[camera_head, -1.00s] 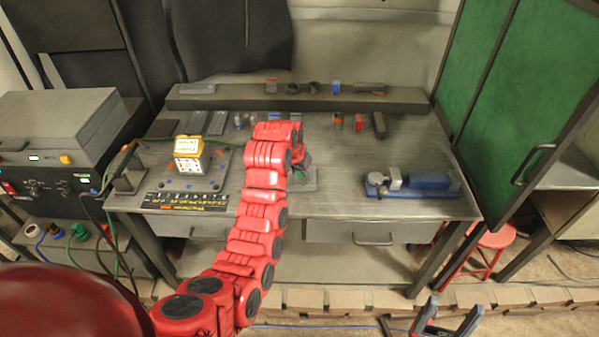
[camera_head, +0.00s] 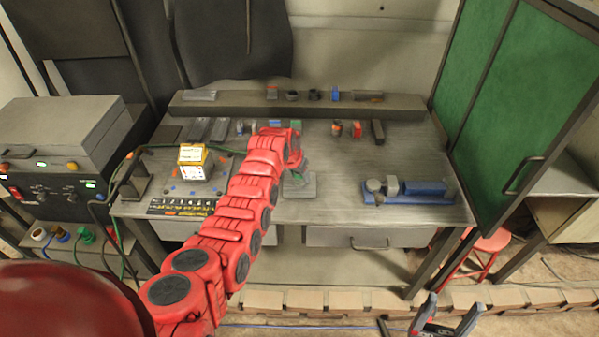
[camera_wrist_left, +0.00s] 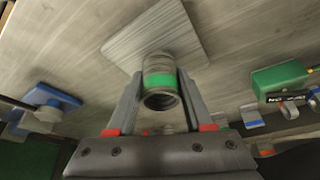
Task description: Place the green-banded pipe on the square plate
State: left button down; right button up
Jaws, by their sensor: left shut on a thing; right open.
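The green-banded pipe (camera_wrist_left: 160,82) is a short grey metal tube with a green band and an open end facing the left wrist camera. My left gripper (camera_wrist_left: 161,98) is shut on it, one finger on each side. The square plate (camera_wrist_left: 128,42) is light grey and lies on the bench; the pipe's far end overlaps it in the left wrist view. I cannot tell whether they touch. In the head view the plate (camera_head: 305,188) is just below my left gripper (camera_head: 297,168), and the pipe is mostly hidden. My right gripper (camera_head: 447,322) is open and empty, low in front of the bench.
A blue vise-like device (camera_head: 425,188) stands on the bench's right. A yellow-topped box (camera_head: 193,165) stands on the left. Several small parts line the back, near a raised dark shelf (camera_head: 220,106). Bare bench (camera_head: 345,180) lies right of the plate.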

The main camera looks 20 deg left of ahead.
pick_arm(q)
jog(key=shift+f, duration=0.3)
jog(key=c, duration=0.8)
grip_release()
jog(key=shift+f, duration=0.1)
jog(key=o, duration=0.5)
